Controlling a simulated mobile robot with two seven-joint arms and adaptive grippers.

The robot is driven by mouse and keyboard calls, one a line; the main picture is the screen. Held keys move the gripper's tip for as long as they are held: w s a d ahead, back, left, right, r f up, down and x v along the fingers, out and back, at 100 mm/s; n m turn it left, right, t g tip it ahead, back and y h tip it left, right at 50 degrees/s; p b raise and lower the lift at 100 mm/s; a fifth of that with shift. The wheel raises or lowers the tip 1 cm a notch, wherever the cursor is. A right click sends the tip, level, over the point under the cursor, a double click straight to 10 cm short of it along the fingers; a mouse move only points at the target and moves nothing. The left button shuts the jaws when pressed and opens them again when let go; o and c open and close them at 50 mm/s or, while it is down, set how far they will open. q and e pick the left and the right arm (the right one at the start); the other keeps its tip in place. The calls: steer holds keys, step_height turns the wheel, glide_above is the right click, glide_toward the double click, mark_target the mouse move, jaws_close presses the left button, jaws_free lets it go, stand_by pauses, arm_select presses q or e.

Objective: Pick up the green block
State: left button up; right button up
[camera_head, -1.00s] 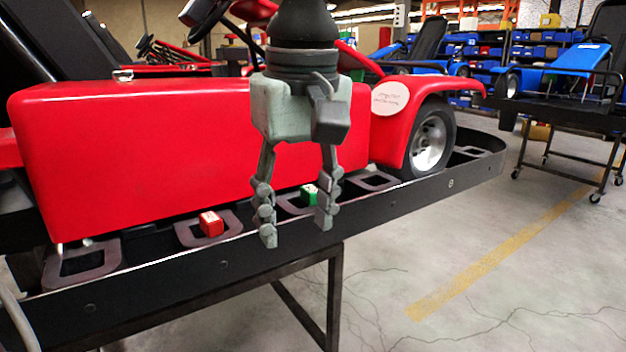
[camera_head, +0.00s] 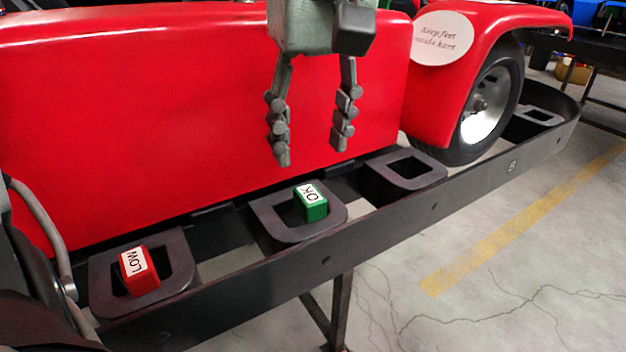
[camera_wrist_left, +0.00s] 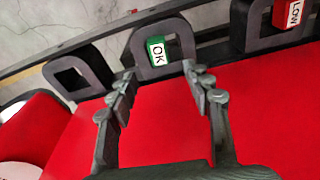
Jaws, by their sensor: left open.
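The green block (camera_head: 310,203), with a white top label reading "OK", sits in a dark slotted holder (camera_head: 266,226) on the stand's side rail. My left gripper (camera_head: 311,153) hangs above the block in the head view, open and empty, with its fingers pointing down and apart from the block. In the left wrist view the green block (camera_wrist_left: 157,49) shows beyond and between the open fingertips of the left gripper (camera_wrist_left: 160,80). My right gripper is not identifiable in either view.
A red block (camera_head: 139,270) labelled "LOW" sits in another holder at the left. An empty holder (camera_head: 437,176) is to the right. The red kart body (camera_head: 190,110) stands close behind the rail. A wheel (camera_head: 490,105) is at the right.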

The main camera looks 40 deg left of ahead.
mark_target(309, 194)
arm_select(q)
steer(key=f, duration=0.7)
steer(key=shift+w+a+f, duration=0.2)
steer(key=shift+a+f, duration=0.1)
steer(key=shift+c, duration=0.2)
steer(key=c, duration=1)
